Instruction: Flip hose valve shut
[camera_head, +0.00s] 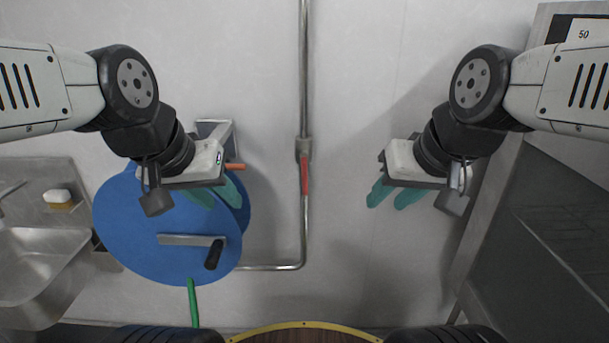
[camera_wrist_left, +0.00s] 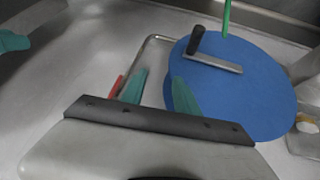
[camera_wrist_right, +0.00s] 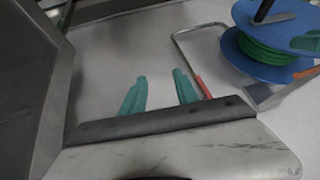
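The hose valve has a red lever (camera_head: 304,175) that hangs straight down along a vertical metal pipe, below the valve body (camera_head: 304,149) in the middle of the head view. The lever also shows in part in the left wrist view (camera_wrist_left: 115,87) and the right wrist view (camera_wrist_right: 204,88). My left gripper (camera_head: 215,194) is open and empty, left of the valve and in front of the blue hose reel (camera_head: 125,230). My right gripper (camera_head: 389,194) is open and empty, right of the valve and apart from it. Its teal fingers are spread.
The reel carries a crank (camera_head: 190,240) and a green hose (camera_head: 193,300). A metal sink (camera_head: 40,265) with a sponge (camera_head: 59,199) stands at the left. A grey metal cabinet (camera_head: 545,200) stands at the right. The wall between the grippers is clear around the pipe.

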